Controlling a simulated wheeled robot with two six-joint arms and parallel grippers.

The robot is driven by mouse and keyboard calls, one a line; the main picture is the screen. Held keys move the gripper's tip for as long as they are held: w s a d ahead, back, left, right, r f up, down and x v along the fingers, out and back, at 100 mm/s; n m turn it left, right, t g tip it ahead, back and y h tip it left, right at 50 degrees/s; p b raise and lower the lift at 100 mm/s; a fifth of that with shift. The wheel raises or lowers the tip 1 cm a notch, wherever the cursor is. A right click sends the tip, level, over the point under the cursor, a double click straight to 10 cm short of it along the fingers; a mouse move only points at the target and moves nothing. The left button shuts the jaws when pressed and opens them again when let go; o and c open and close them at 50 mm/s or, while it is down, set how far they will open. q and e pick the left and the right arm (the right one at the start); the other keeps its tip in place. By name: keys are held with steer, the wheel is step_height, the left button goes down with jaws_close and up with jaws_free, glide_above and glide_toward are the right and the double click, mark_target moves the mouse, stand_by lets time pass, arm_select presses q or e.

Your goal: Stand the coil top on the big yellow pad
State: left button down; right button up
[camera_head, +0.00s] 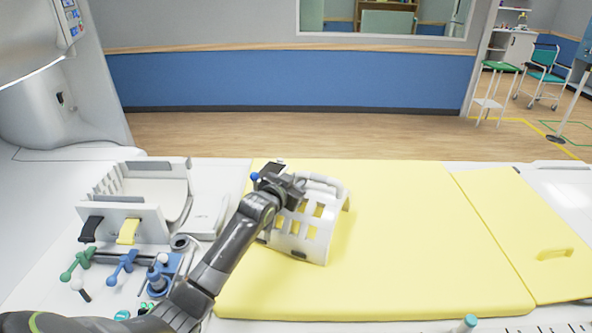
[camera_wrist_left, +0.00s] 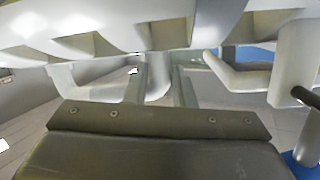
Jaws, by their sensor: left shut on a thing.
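The coil top (camera_head: 325,212), a white curved shell with square openings and a handle, is over the left part of the big yellow pad (camera_head: 420,240). Its arched side faces up, with a shadow on the pad to its right. I cannot tell whether its lower edge touches the pad. My left gripper (camera_head: 288,183) is shut on the coil top near its upper left; the arm hides part of its left side. In the left wrist view, the white shell (camera_wrist_left: 100,35) fills the top, close to the gripper. My right gripper is not in view.
A white coil base (camera_head: 150,200) with black and yellow straps stands left of the pad. Green and blue handled items (camera_head: 122,267) lie in front of it. A smaller yellow pad (camera_head: 530,235) adjoins at right. The big pad's middle and right are clear.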

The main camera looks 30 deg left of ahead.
arm_select(q)
steer(key=c, duration=1.6)
jaws_free()
steer(key=shift+f, duration=0.15)
steer(key=o, duration=0.4)
steer(key=shift+s, duration=0.1)
steer(key=shift+s, duration=0.1)
steer(key=b+v, duration=0.2)
steer(key=v, duration=0.9)
steer(key=shift+s+r, duration=0.2)
steer(key=shift+s, duration=0.15)
steer(key=shift+f, duration=0.1)
